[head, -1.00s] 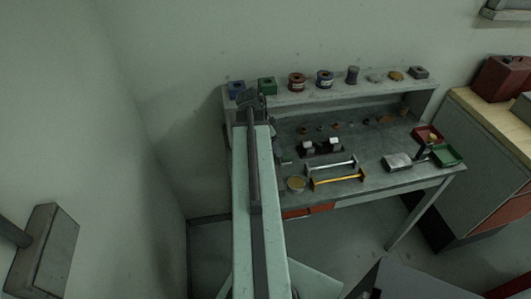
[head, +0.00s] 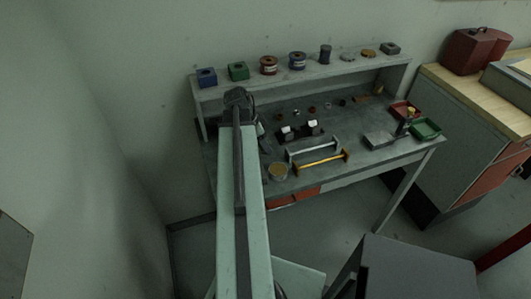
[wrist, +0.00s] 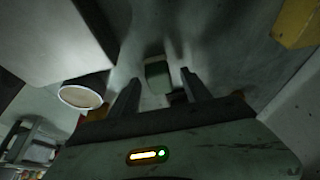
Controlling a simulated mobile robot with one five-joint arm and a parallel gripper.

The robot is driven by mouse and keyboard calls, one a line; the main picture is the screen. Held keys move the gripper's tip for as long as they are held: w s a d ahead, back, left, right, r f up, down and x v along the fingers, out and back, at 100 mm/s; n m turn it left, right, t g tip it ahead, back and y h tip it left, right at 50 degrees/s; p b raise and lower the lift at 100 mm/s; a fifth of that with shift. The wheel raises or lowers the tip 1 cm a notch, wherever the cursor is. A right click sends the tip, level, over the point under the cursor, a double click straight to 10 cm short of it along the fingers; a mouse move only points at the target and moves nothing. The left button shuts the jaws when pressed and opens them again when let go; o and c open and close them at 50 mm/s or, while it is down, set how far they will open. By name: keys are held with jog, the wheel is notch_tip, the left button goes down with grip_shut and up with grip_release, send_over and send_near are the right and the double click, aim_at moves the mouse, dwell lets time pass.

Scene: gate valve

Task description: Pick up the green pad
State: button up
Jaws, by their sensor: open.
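A small grey-green block, which looks like the green pad (wrist: 158,73), shows in the wrist view between and just beyond my fingertips. My gripper (wrist: 161,80) is open, with one finger on each side of the block in the picture. I see no contact, and the remaining gap is hard to judge. In the head view my arm runs up to the left end of the workbench, and the gripper there is small and dark. I cannot make out the pad in the head view; my arm covers part of the bench there.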

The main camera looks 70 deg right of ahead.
jog(key=shift+s+d+f, duration=0.1)
jog(key=shift+f, duration=0.05)
grip_shut()
notch_tip(320, 180, up, 10)
jog(key=p, duration=1)
